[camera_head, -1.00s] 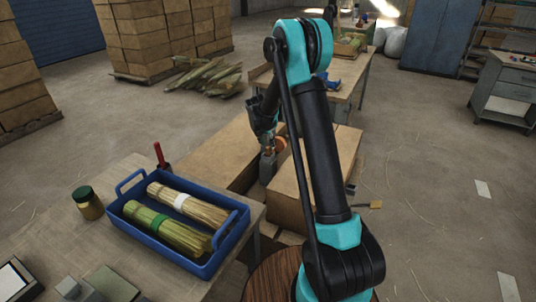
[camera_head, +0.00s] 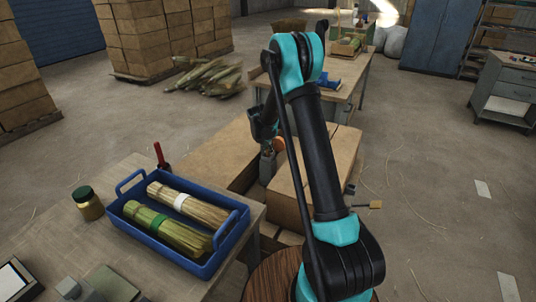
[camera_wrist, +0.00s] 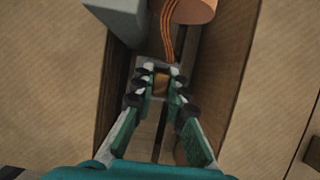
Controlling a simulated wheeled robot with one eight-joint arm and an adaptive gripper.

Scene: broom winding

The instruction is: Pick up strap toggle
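In the wrist view, my gripper (camera_wrist: 160,80) points down into a narrow gap between cardboard surfaces. Its two fingers stand a little apart, one on each side of a small brown piece (camera_wrist: 160,84), which may be the strap toggle. I cannot tell whether the pads touch it. An orange roll (camera_wrist: 196,10) with thin orange straps (camera_wrist: 168,35) hangs just beyond the fingertips, beside a grey block (camera_wrist: 117,18). In the head view, the orange roll (camera_head: 279,144) and grey block (camera_head: 267,167) show beside the cardboard box (camera_head: 287,196); my fingertips are hidden there.
A blue tray (camera_head: 167,253) with two straw bundles stands on the near table (camera_head: 55,237), beside a jar (camera_head: 88,204) and a red-handled tool (camera_head: 161,156). A workbench (camera_head: 352,80) stands behind my arm. The floor at right is mostly open.

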